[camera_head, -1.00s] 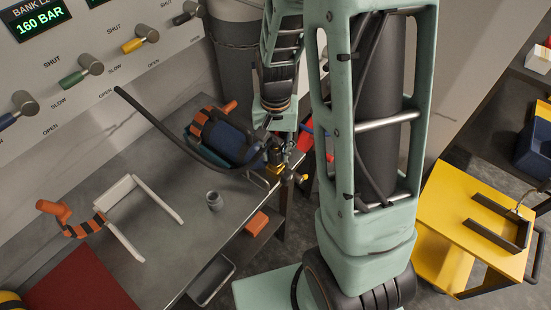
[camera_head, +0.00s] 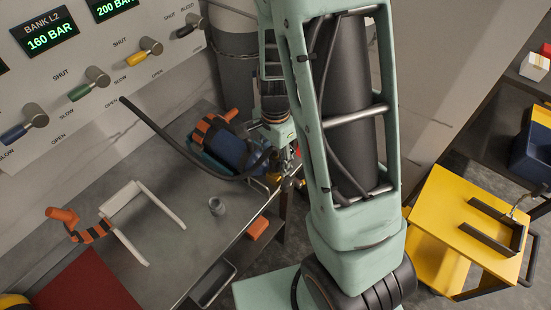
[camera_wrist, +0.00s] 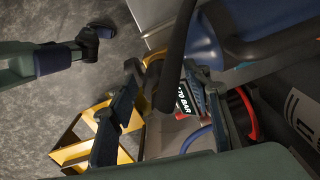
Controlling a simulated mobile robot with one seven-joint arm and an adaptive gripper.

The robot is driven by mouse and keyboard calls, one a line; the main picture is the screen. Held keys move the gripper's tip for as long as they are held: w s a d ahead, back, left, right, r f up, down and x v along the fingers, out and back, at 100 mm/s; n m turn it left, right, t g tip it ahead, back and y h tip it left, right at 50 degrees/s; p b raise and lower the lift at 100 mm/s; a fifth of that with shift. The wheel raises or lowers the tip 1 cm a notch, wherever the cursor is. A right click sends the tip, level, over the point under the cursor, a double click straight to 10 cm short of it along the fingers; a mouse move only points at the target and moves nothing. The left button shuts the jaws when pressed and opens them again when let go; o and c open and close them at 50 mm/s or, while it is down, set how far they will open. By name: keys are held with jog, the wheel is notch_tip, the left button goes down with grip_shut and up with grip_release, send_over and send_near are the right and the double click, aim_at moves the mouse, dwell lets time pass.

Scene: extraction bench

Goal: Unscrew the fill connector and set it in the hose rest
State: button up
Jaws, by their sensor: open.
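A blue cylinder (camera_head: 232,150) with orange straps lies at the back of the bench. A black hose (camera_head: 165,130) runs from the wall panel to the cylinder's valve end, where the fill connector is too small and covered to make out. My gripper (camera_head: 288,172) is at that end. In the wrist view my gripper (camera_wrist: 163,80) is open, its fingers either side of the dark hose (camera_wrist: 175,55) and brass parts; I cannot tell if they touch. A gauge tag reading BAR (camera_wrist: 183,98) shows there. A small grey cup (camera_head: 217,206) stands on the bench, possibly the hose rest.
The wall panel has several valve levers. A yellow cart (camera_head: 450,215) with a dark bracket stands at the right. The bench is clear around the cup.

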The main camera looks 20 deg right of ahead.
jog(key=m+p, duration=0.1)
jog(key=m, duration=0.1)
jog(key=m+p, duration=0.1)
jog(key=m, duration=0.1)
jog(key=m+p, duration=0.2)
jog(key=m, duration=0.1)
jog(key=shift+r, duration=0.35)
jog(key=shift+f+m, duration=0.3)
jog(key=shift+m, duration=0.5)
jog(key=m, duration=0.4)
jog(key=shift+m, duration=0.4)
jog(key=shift+c, duration=0.4)
grip_shut()
jog(key=n+b, duration=0.1)
jog(key=n, duration=0.3)
jog(key=shift+f+b, duration=0.15)
jog(key=shift+b, duration=0.15)
jog(key=shift+r+p, duration=0.65)
jog(key=shift+r, duration=1.5)
